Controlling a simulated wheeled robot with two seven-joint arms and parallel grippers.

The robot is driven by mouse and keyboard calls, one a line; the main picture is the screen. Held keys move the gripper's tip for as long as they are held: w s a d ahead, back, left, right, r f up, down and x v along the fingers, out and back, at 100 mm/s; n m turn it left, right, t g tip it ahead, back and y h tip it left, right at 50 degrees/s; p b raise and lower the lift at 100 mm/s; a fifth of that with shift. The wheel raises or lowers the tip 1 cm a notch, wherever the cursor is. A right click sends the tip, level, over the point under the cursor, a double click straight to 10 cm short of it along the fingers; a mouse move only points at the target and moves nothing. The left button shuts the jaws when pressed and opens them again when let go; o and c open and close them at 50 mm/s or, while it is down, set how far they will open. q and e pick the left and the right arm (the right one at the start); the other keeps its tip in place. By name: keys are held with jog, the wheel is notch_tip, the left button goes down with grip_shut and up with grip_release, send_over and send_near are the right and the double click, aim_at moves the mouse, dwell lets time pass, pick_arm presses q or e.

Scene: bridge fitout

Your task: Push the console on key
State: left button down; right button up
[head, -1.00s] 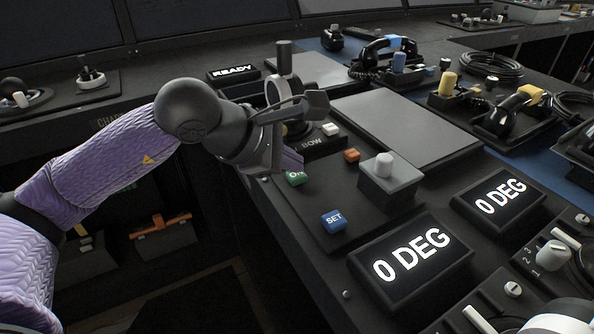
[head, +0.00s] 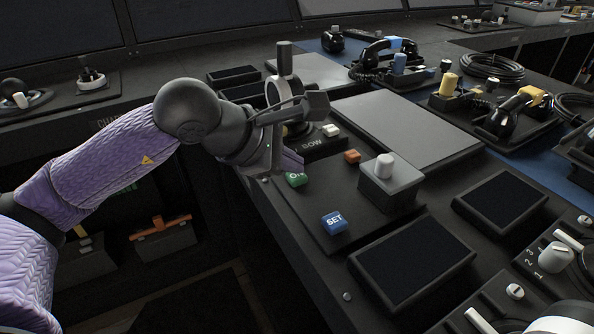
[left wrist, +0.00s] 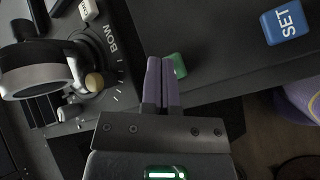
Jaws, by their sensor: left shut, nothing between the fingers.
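The green ON key (head: 295,180) sits on the black console panel (head: 318,240), left of the orange key and behind the blue SET key (head: 334,222). My left gripper (head: 291,163) is shut and empty, its purple fingers pointing down right at the green key. In the left wrist view the fingertips (left wrist: 160,64) are beside the green key (left wrist: 179,66) and partly cover it. I cannot tell if they touch it. The two large displays (head: 412,262) (head: 500,199) are dark. My right gripper is not in view.
A grey knob box (head: 390,184) and an orange key (head: 352,156) stand to the right of the gripper. A round lever unit (head: 284,88) stands just behind it. Handsets (head: 386,52) and a cable coil (head: 491,66) lie farther back. A bare grey plate (head: 405,128) is clear.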

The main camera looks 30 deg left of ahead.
aim_at(292, 176)
pick_arm(q)
notch_tip(292, 176, up, 6)
jog(key=p, duration=0.5)
jog(key=shift+r, duration=0.2)
jog(key=shift+f, duration=0.2)
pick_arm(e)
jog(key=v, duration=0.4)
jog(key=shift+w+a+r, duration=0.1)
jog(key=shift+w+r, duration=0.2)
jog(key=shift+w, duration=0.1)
pick_arm(q)
jog(key=shift+f, duration=0.1)
